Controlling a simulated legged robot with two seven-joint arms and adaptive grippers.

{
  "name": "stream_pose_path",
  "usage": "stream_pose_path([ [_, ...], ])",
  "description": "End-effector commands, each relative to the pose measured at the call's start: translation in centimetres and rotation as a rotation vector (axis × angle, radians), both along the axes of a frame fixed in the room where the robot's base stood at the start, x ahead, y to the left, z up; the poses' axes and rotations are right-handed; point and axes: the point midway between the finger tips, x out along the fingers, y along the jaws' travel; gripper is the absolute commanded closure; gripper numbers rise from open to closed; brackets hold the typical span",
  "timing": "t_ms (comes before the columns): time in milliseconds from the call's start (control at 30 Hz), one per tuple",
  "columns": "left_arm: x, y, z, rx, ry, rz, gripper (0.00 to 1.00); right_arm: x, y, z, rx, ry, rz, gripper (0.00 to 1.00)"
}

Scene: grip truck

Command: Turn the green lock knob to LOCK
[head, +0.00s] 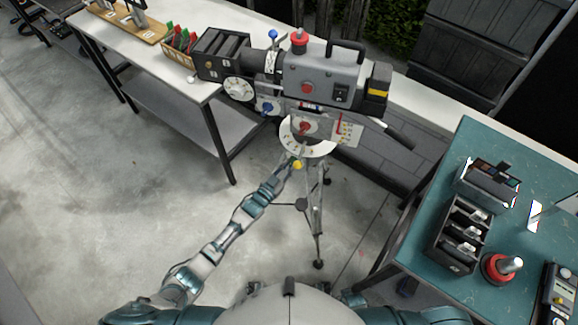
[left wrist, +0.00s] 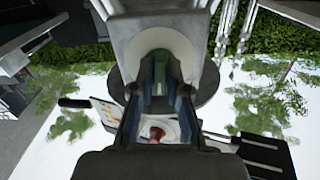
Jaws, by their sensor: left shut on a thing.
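A grey camera (head: 325,72) stands on a tripod (head: 316,215) with a white round dial plate (head: 318,148) under its body. In the left wrist view, my left gripper (left wrist: 159,100) is shut on a green piece, which I take to be the green lock knob (left wrist: 160,73). The fingers sit on both sides of it. In the head view the green knob is hidden, and I cannot read a LOCK mark. My right gripper is not in view.
A white table (head: 150,55) behind on the left holds a box of red and green items (head: 180,43). A teal table (head: 410,240) on the right holds a black tray (head: 463,232) and a red button (head: 499,265). The floor at left is clear.

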Motion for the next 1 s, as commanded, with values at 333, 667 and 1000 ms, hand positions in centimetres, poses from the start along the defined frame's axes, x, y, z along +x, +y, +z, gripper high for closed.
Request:
stream_pose_path([
  [333, 0.19, -0.08, 0.44, 0.214, -0.166, 0.001, 1.00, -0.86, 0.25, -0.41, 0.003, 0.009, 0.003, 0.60],
  [667, 0.20, -0.03, 0.44, 0.321, -0.244, 0.002, 1.00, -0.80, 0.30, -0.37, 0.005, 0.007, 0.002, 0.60],
  [1000, 0.18, -0.06, 0.45, 0.345, -0.261, 0.002, 1.00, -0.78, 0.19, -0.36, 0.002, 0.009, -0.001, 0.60],
])
